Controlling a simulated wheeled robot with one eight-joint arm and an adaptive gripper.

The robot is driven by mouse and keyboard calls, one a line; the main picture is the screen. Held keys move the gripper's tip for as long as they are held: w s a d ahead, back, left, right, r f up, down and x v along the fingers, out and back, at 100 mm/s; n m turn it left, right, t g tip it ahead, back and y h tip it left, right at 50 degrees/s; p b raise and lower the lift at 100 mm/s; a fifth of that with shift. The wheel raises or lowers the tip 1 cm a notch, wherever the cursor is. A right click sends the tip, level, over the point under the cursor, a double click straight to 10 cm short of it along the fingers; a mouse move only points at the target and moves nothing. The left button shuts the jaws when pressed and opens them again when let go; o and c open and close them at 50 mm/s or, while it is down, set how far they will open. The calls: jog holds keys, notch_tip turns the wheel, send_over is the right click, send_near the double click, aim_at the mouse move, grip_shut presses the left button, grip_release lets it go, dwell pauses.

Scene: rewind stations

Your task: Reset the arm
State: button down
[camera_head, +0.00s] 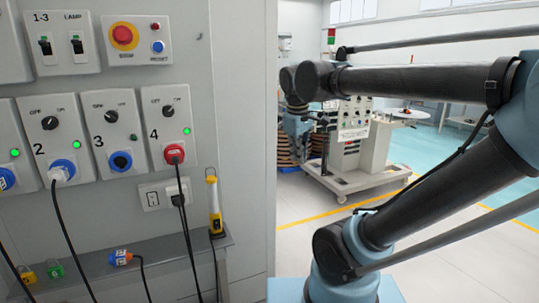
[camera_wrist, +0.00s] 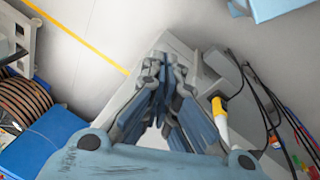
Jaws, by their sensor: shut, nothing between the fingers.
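My arm fills the right of the head view, with dark links and pale blue joints. I cannot make out the fingers clearly in the head view.
A grey panel (camera_head: 240,120) with switches and sockets stands at left. Its shelf (camera_head: 90,277) holds a yellow-and-white lamp (camera_head: 214,205), a loose blue plug (camera_head: 121,258) and padlocks. Cables hang in front. A wheeled machine (camera_head: 365,175) stands behind my arm.

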jog(key=s+d+f+m, duration=0.4)
jog(key=s+d+f, duration=0.1)
jog(key=f, duration=0.4)
jog(key=s+d+f+m, duration=0.5)
jog(key=f, duration=0.4)
jog(key=shift+f+y, duration=0.25)
jog(key=shift+y, duration=0.15)
jog(key=shift+w+f, duration=0.2)
jog(key=shift+w, duration=0.3)
